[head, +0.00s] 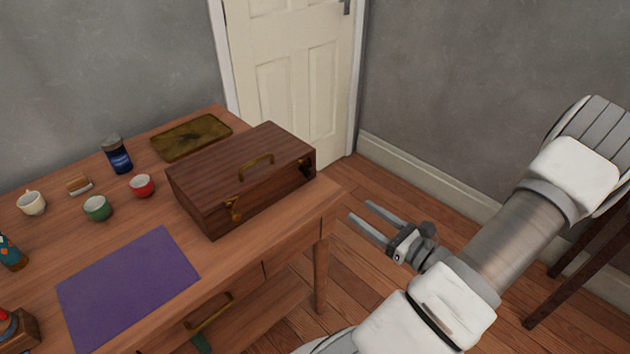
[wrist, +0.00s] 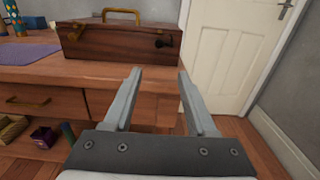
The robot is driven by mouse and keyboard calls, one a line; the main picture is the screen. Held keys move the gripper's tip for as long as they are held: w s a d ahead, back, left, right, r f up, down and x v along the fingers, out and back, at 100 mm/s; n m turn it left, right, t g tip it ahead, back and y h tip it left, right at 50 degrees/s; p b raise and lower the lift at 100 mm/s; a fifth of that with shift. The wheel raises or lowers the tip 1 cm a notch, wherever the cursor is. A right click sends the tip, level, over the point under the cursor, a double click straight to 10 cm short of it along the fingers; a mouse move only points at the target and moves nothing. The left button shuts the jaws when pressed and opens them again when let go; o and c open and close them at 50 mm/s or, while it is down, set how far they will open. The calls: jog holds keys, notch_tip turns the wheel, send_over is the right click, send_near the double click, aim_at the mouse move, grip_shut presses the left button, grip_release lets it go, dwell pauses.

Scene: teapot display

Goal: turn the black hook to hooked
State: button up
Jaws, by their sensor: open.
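The black hook (head: 306,170) is a small dark fitting near the right end of the wooden box's (head: 208,210) front, and it also shows in the wrist view (wrist: 164,43). It is too small to tell whether it is hooked. The box is closed, with a brass handle (head: 256,167) on its lid. A brass hook (head: 233,208) sits near the left end of the same front. My gripper (head: 359,210) is open and empty, off the table's right edge and apart from the box. In the wrist view, my gripper's fingers (wrist: 159,72) point towards the box front below the black hook.
The box stands on a wooden table (head: 225,256) with a brass-handled drawer (head: 207,311). A purple mat (head: 128,285), a green cup (head: 97,208), a red cup (head: 142,185) and a dark tray (head: 192,138) lie left of or behind it. The floor right of the table is clear near my gripper.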

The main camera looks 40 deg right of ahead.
aim_at(309, 175)
jog(key=w+b, duration=0.1)
jog(key=w, duration=0.4)
jog(key=w+a+b, duration=0.1)
jog(key=w, duration=1.1)
jog(key=shift+a+b, duration=0.25)
jog(key=shift+b, duration=0.15)
grip_shut()
